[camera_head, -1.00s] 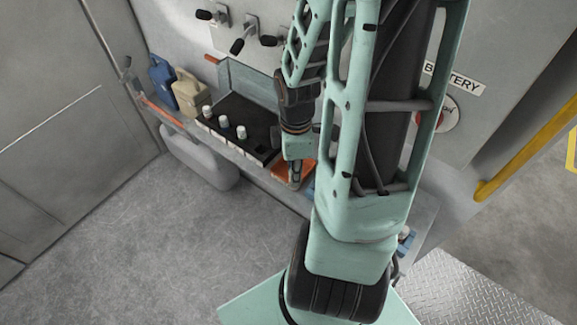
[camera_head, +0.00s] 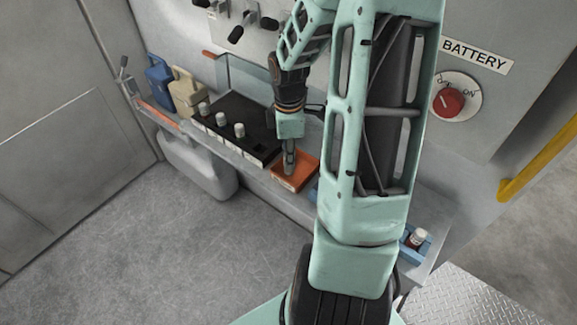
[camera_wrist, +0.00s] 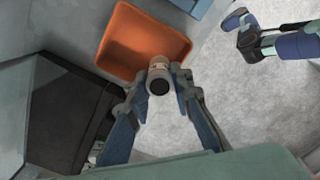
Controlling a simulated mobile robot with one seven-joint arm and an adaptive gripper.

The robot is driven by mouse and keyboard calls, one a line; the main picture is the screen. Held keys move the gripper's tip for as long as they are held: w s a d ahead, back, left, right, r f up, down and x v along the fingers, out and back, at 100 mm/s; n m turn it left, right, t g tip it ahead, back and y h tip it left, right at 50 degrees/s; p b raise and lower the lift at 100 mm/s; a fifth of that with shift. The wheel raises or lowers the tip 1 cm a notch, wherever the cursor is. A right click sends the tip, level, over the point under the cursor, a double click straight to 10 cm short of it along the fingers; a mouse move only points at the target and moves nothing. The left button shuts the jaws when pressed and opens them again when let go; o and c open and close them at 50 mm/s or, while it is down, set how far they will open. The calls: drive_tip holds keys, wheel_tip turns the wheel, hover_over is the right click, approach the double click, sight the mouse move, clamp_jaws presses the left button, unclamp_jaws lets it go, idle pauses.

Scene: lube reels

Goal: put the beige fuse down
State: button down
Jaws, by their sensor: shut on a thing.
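The beige fuse (camera_wrist: 158,76) is a small cylinder with a dark end, held between my fingertips in the wrist view. My gripper (camera_wrist: 160,82) is shut on it. In the head view my gripper (camera_head: 289,165) points down at the orange tray (camera_head: 296,182), near its left part; the fuse cannot be made out clearly there. In the wrist view the orange tray (camera_wrist: 125,40) looks empty, and the fuse overlaps its lower right edge. I cannot tell the fuse's height above the tray.
A black fuse block (camera_head: 258,131) with several white-topped fuses stands left of the tray. Blue (camera_head: 160,80) and beige (camera_head: 187,92) jugs stand farther left. A blue tray (camera_head: 414,243) holding a small cylinder is at right. A red battery switch (camera_head: 449,101) is on the wall.

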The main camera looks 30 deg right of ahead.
drive_tip(key=shift+f+b, duration=1.35)
drive_tip(key=shift+f, duration=0.25)
drive_tip(key=shift+f, duration=0.1)
drive_tip(key=c, duration=1.7)
unclamp_jaws()
wheel_tip(320, 180, up, 12)
drive_tip(key=shift+r+p, duration=0.15)
drive_tip(key=shift+p, duration=0.65)
drive_tip(key=shift+w+a, duration=0.1)
